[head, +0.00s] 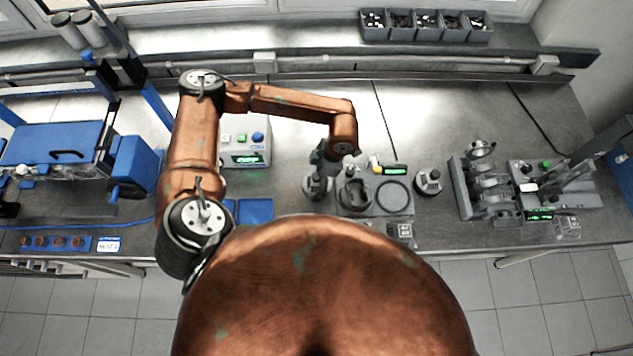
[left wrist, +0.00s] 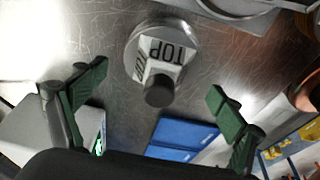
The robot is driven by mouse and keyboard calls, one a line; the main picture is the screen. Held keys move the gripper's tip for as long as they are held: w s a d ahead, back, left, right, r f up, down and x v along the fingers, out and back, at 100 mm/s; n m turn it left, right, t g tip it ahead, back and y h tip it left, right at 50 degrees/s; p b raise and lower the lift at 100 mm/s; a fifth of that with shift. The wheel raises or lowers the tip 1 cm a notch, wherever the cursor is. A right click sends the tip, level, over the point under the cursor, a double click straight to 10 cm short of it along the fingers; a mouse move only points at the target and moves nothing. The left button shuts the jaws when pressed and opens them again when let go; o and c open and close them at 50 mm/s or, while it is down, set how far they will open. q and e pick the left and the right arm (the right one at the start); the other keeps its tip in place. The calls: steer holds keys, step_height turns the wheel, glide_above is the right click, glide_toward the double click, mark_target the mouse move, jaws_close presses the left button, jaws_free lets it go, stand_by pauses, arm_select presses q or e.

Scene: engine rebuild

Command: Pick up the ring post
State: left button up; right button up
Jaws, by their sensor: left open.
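The ring post, a round metal base with a white block marked "TOP" and a dark round tip, stands on the steel bench (left wrist: 105,40). In the left wrist view the ring post (left wrist: 160,60) lies ahead of and between my spread fingers, not touching them. In the head view the ring post (head: 315,187) is partly hidden under my left gripper (head: 322,165). My left gripper is open and empty, with green-padded fingers (left wrist: 158,84) to either side of the post. My right gripper is not seen.
A grey fixture with a green display (head: 374,197) stands just right of the post. A second small round post (head: 428,181) is further right. Blue trays (head: 254,211) and a white instrument box (head: 243,142) are to the left. Crankshaft-like parts (head: 486,185) stand at the right.

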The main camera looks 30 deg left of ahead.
mark_target(312, 183)
arm_select(q)
steer(key=shift+x, duration=1.75)
steer(key=shift+a+r, duration=0.1)
steer(key=c, duration=1.5)
steer(key=shift+c, duration=0.2)
